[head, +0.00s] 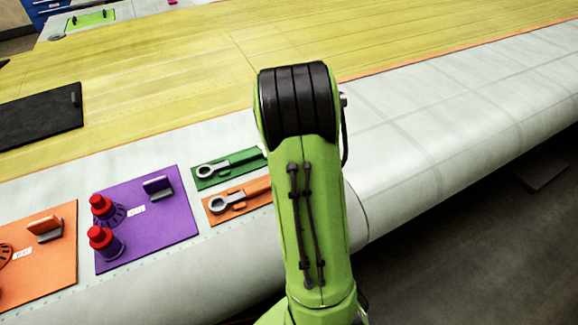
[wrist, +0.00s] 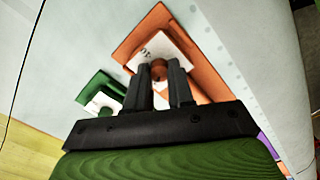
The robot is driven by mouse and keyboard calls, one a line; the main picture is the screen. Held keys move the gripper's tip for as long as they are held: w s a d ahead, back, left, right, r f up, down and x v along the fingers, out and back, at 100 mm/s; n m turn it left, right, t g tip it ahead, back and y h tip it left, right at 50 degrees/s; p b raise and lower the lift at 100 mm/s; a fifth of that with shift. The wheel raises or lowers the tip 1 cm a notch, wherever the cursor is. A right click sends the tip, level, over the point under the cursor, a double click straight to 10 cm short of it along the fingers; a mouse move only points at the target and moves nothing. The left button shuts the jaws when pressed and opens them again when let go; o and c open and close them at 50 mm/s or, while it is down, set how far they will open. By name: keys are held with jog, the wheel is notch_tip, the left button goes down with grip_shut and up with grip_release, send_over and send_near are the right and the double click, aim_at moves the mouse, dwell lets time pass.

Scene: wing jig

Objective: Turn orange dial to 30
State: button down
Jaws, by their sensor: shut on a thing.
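The orange dial (wrist: 159,69) shows in the wrist view as a small orange-brown knob on a white face plate (wrist: 186,47) with small dark marks. The plate sits on an orange panel (wrist: 149,23). My gripper (wrist: 161,78) has its two black fingers on either side of the knob, shut on it. The fingers and the gripper body hide much of the plate, so the dial's setting cannot be read. In the head view my green arm hides the dial and gripper.
A green panel (wrist: 98,86) with a white plate lies left of the orange one in the wrist view.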

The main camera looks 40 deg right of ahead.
jog(key=c, duration=1)
grip_release()
jog(key=shift+o, duration=0.2)
notch_tip(320, 180, up, 16)
jog(key=p, duration=0.2)
jog(key=shift+a, duration=0.15)
jog(key=shift+s+f, duration=0.1)
jog(key=s+a+r+m+t, duration=0.2)
jog(key=a, duration=0.7)
jog(key=s+a+f+m+t+b, duration=0.1)
jog(key=s+a+f+m, duration=0.1)
jog(key=s+a, duration=0.4)
jog(key=s+a+f+m+t+b, duration=0.1)
jog(key=s+a+f+m+t, duration=0.1)
jog(key=s+a+m, duration=0.2)
jog(key=s+a, duration=0.3)
jog(key=shift+s+a, duration=0.25)
jog(key=shift+a, duration=0.15)
